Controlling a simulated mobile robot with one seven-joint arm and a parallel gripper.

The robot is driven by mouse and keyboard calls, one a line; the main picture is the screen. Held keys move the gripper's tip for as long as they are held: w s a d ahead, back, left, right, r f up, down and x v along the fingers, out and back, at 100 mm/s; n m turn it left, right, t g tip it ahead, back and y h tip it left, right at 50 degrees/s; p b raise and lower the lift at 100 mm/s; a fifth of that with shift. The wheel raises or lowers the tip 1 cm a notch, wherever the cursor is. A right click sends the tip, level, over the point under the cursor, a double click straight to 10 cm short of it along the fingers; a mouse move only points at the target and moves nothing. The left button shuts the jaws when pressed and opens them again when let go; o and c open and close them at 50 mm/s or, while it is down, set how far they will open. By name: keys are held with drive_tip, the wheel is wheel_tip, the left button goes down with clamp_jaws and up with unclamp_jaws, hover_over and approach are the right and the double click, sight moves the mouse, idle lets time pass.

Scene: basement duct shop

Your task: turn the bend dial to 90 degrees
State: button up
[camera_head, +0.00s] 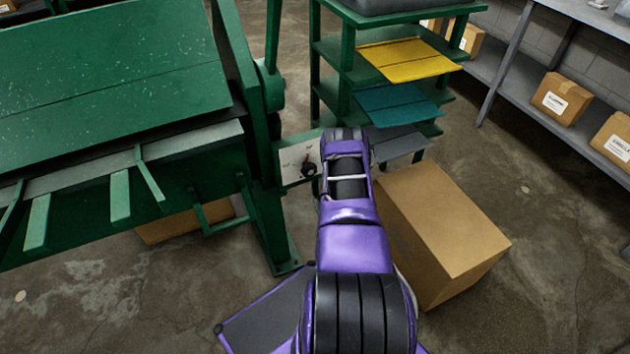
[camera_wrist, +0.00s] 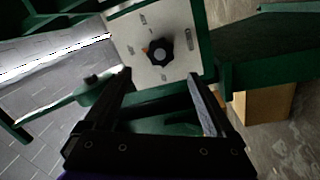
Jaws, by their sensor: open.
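The bend dial (camera_wrist: 160,52) is a black lobed knob with a grey centre and an orange pointer mark at its left. It sits on a pale plate (camera_wrist: 130,25) with small dark markings around it, too small to read. In the head view the dial (camera_head: 308,169) shows on the plate (camera_head: 292,160) at the right end of the green machine, beside my arm. My gripper (camera_wrist: 162,80) is open and empty in the wrist view, its fingers apart and pointing toward the dial. I see no contact with the dial. In the head view my arm hides the gripper.
The green bending machine (camera_head: 110,70) fills the left. A green rack (camera_head: 330,50) with yellow and teal sheets stands behind my arm. A large cardboard box (camera_head: 445,220) is close at the right of my arm. Open floor (camera_head: 555,270) lies farther right.

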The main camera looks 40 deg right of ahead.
drive_tip(key=p+v, duration=0.2)
drive_tip(key=v, duration=0.4)
idle(0.6)
